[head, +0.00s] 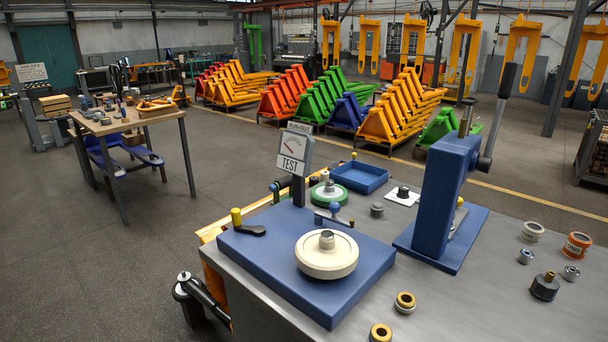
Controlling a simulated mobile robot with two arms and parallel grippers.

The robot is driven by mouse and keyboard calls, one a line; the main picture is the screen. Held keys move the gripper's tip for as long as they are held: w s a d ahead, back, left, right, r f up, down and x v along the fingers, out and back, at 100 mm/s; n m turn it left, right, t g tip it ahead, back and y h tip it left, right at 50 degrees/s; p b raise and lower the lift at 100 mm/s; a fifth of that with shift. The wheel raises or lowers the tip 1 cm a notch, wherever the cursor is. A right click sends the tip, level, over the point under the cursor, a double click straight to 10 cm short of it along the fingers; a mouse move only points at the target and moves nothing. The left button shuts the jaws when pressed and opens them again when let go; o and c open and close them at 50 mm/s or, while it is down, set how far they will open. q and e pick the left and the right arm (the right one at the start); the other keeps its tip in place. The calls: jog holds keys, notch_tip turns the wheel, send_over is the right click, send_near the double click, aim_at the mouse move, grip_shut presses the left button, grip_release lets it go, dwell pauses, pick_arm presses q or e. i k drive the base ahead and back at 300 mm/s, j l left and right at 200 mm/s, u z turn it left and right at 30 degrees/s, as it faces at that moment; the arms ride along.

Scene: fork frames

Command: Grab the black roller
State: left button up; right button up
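A short black cylinder with a brass-coloured top (544,288) stands upright on the right part of the grey workbench (430,300). It is the piece here that best fits the black roller. A smaller dark piece (402,192) sits on a white plate farther back on the bench, and I cannot tell what it is. Neither of my grippers can be made out in the head view, and nothing is seen touching the black cylinder.
A blue test stand (262,258) bears a cream wheel (327,262). A tall blue press (445,195) stands behind and left of the cylinder. Metal rings, an orange-labelled can (577,245) and small fittings lie around. A blue tray (358,177) is at the back.

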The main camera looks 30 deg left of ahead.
aim_at(314, 180)
jog(key=i+j, duration=0.15)
jog(key=j, duration=0.3)
jog(key=i+j, duration=0.1)
jog(key=j, duration=0.4)
jog(key=i+j+u, duration=0.1)
jog(key=j, duration=0.35)
jog(key=i+j, duration=0.2)
jog(key=j, duration=0.25)
jog(key=i+j, duration=0.1)
jog(key=j, duration=0.35)
jog(key=i+j+u, duration=0.1)
jog(key=j, duration=0.35)
jog(key=i+j, duration=0.2)
jog(key=j, duration=0.25)
jog(key=i+j, duration=0.2)
jog(key=j, duration=0.25)
